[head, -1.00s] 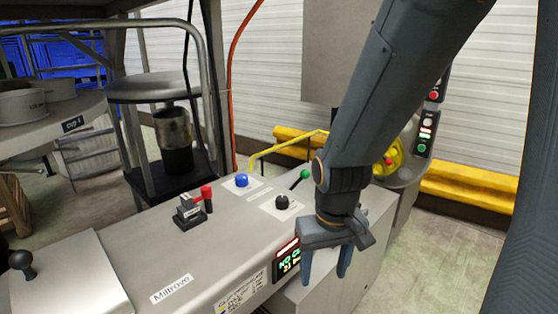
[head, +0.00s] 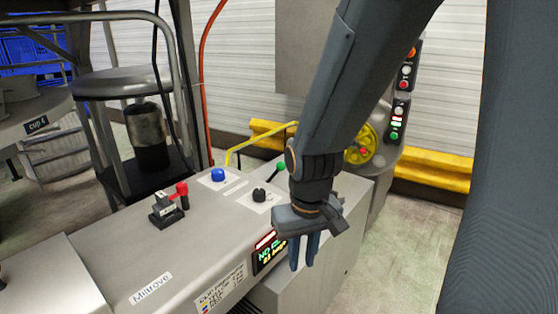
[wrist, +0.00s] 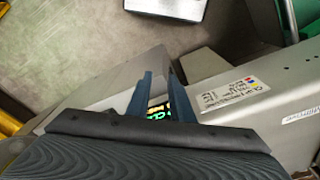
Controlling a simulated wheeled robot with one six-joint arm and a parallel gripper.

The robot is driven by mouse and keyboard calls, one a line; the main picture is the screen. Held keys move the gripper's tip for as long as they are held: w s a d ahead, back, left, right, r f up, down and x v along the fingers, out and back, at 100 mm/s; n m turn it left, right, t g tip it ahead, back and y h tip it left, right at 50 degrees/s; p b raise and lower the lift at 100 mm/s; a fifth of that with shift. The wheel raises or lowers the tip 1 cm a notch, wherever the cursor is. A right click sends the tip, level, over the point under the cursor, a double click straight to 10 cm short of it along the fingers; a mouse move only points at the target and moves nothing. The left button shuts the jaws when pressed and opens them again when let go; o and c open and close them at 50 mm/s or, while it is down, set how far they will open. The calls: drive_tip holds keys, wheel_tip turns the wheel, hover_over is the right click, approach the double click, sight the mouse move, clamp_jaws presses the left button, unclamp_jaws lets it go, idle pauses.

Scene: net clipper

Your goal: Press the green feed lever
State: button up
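The green feed lever (head: 280,168) is a short dark stick with a green ball on top. It leans up from the back right of the grey machine's top, next to a black knob (head: 259,195). My gripper (head: 303,268) points down in front of the machine's right side, nearer to me than the lever and lower in the picture. Its blue fingers are a little apart with nothing between them. In the wrist view the fingers (wrist: 160,74) show a narrow gap, with a green-lit display (wrist: 158,110) behind. The lever does not show in the wrist view.
A blue button (head: 218,175) and a red-handled switch (head: 180,189) are on the machine top (head: 135,255). A yellow bar (head: 240,147) rises behind them. A yellow handwheel (head: 362,146) and a button panel (head: 399,108) stand at the back right. Floor is clear at right.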

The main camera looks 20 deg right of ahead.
drive_tip(key=shift+t, duration=0.6)
wheel_tip(320, 180, up, 10)
drive_tip(key=p, duration=0.8)
drive_tip(key=shift+f, duration=0.15)
clamp_jaws()
drive_tip(key=shift+f, duration=0.1)
